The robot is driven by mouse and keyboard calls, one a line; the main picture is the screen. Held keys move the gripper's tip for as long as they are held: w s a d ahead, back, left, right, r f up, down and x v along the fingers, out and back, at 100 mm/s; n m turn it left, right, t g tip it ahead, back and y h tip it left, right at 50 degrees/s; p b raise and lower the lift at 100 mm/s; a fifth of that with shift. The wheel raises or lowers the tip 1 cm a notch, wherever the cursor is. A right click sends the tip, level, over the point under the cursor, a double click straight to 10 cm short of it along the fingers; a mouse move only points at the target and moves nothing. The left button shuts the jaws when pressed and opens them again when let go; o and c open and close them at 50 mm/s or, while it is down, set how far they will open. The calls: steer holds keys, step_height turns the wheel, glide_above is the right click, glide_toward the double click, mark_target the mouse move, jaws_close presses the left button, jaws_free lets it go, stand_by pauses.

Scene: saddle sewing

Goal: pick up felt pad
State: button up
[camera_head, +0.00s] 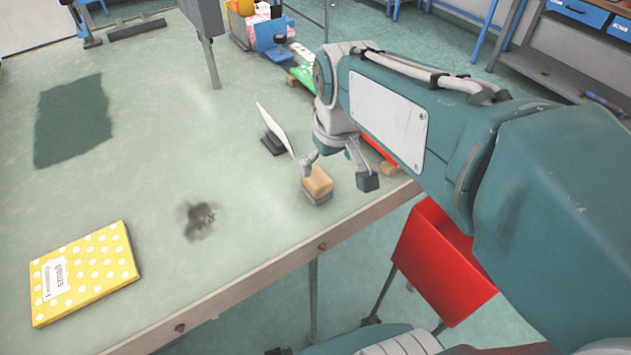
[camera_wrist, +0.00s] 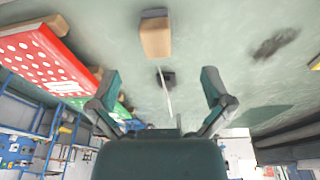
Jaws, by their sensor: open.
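A small tan block with a grey layer underneath (camera_head: 317,183) lies on the green table near its front edge. It may be the felt pad; I cannot tell for sure. It also shows at the top of the wrist view (camera_wrist: 156,38), beyond my fingertips. A dark green flat rectangle (camera_head: 73,120) lies at the table's far left. My gripper (camera_head: 338,172) is open and empty, beside and just above the tan block. In the wrist view the two fingers (camera_wrist: 160,90) are spread wide, with nothing held between them.
A thin white piece on a dark base (camera_head: 276,143) stands left of my gripper. A red dotted item (camera_wrist: 45,55) lies beside the block. A yellow dotted pack (camera_head: 85,272) lies at front left. A red bin (camera_head: 440,265) is below the table edge.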

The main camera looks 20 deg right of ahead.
steer(key=n+g, duration=0.1)
glide_above(317, 177)
steer(key=s, duration=0.1)
step_height(317, 177, down, 2)
steer(key=shift+d, duration=0.15)
steer(key=f, duration=0.3)
steer(key=w+f, duration=0.1)
steer(key=f, duration=0.6)
steer(key=shift+w+a+f, duration=0.2)
steer(key=shift+f, duration=0.1)
steer(key=c, duration=1.2)
